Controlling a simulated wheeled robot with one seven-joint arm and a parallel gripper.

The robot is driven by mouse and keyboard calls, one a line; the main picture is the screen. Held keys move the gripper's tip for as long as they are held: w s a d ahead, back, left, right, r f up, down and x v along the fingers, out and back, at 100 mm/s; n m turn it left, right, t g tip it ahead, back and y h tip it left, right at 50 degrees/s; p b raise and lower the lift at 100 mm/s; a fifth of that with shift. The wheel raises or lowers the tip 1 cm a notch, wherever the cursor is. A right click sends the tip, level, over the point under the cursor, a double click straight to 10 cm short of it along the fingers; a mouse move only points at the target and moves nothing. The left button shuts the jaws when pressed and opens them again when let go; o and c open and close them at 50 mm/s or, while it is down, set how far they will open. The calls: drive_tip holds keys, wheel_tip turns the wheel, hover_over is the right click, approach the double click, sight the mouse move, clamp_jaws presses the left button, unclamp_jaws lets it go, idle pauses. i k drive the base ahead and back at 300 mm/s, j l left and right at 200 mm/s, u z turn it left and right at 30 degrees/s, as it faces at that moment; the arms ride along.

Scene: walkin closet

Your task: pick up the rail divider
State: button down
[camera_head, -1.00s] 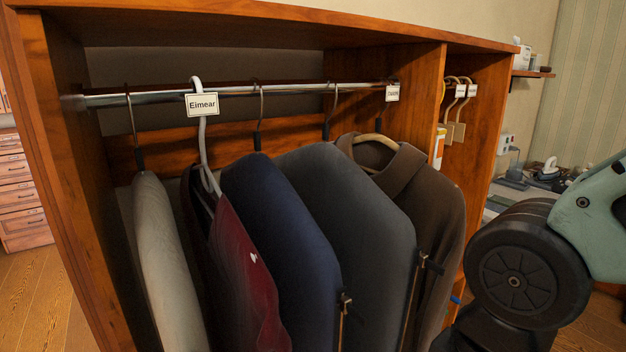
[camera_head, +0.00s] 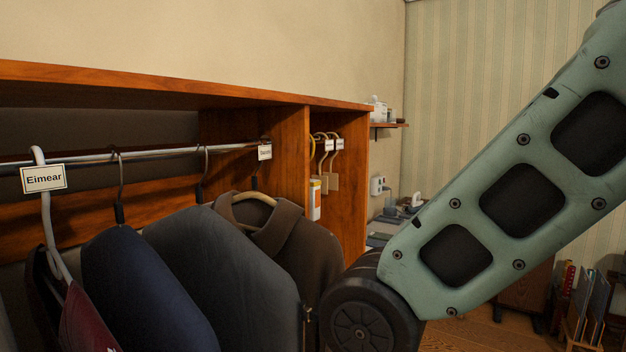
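Several things could be the rail divider, and I cannot tell which is meant. A white tag reading "Eimear" (camera_head: 44,178) hangs at the white hanger on the closet rail. A smaller tag (camera_head: 265,153) sits near the rail's right end, its text too small to read. In the narrow right compartment, hooked hangers with two small white tags (camera_head: 334,144) hang, and a beige flat piece (camera_head: 333,181) shows below them. My gripper is out of view; only my arm's links show at the right.
A metal rail (camera_head: 140,154) carries a blue garment (camera_head: 140,290), a grey garment (camera_head: 225,270) and a brown coat (camera_head: 318,250). The wooden upright (camera_head: 292,160) splits the closet. A wall shelf (camera_head: 388,125) and a cluttered surface lie beyond. Books (camera_head: 590,305) stand at lower right.

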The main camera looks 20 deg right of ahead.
sight(320, 163)
drive_tip(key=i+l+z, duration=0.1)
drive_tip(key=i+l, duration=0.2)
drive_tip(key=i+l+z, duration=0.15)
drive_tip(key=i, duration=0.3)
drive_tip(key=i+l+z, duration=0.1)
drive_tip(key=i+l, duration=0.15)
drive_tip(key=i, duration=0.15)
